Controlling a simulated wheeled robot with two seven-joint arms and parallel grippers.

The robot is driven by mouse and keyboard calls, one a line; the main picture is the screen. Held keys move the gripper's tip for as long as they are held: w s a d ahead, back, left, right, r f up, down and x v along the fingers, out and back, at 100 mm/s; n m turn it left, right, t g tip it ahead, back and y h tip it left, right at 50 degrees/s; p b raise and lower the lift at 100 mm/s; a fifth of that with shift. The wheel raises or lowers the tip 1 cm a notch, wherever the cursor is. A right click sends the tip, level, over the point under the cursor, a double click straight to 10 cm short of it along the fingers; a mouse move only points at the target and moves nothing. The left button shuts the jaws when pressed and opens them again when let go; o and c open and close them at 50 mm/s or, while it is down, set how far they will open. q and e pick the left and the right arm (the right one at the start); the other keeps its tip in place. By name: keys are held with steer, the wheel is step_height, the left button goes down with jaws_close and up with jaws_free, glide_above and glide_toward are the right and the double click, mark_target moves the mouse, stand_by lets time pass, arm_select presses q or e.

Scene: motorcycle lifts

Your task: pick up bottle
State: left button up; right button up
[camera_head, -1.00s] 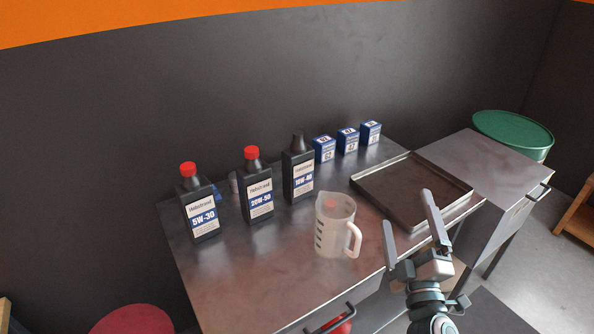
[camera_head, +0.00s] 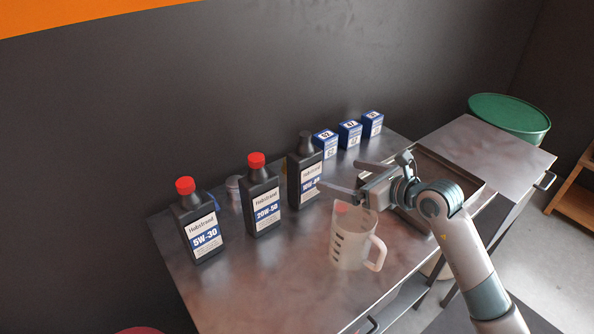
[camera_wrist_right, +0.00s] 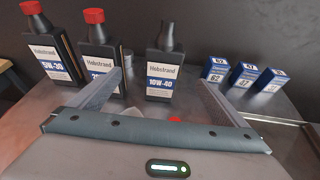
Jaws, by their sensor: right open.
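Three black oil bottles stand upright in a row on a metal table. The 5W-30 bottle (camera_head: 196,222) and the 20W-50 bottle (camera_head: 261,197) have red caps. The 10W-40 bottle (camera_head: 304,172) has a bare black neck and no red cap. My right gripper (camera_head: 337,178) is open and empty, fingers pointing toward the 10W-40 bottle, with one finger overlapping its label in the head view. In the right wrist view, the 10W-40 bottle (camera_wrist_right: 162,72) shows between the spread fingers, a little beyond them. My left gripper is not in view.
A clear measuring jug (camera_head: 349,240) with a red item inside stands just below my right gripper. A metal tray (camera_head: 470,187) lies right, partly hidden by my arm. Small blue boxes (camera_head: 350,135) stand at the back. A green drum (camera_head: 508,117) is far right.

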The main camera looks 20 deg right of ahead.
mark_target(312, 166)
steer(key=shift+h, duration=0.3)
steer(key=p+x, duration=0.1)
steer(key=x, duration=0.2)
steer(key=p+x, duration=0.2)
steer(key=x, duration=0.2)
steer(key=d+p+x, duration=0.1)
steer(key=x, duration=0.3)
steer(key=shift+w+f+p, duration=0.25)
steer(key=shift+w+p, duration=0.05)
steer(key=shift+w+a+f, duration=0.15)
steer(key=shift+w+f, duration=0.15)
steer(key=shift+w, duration=0.05)
steer(key=shift+w+a, duration=0.1)
steer(key=shift+w+a+p, duration=0.4)
steer(key=shift+w+p, duration=0.1)
steer(key=shift+p, duration=0.25)
steer(key=p+x, duration=0.1)
steer(key=x, duration=0.1)
steer(key=shift+w+a+f, duration=0.2)
steer(key=shift+w+a, duration=0.05)
steer(key=shift+w+a+f, duration=0.15)
steer(key=shift+w+f, duration=0.15)
steer(key=shift+w, duration=0.15)
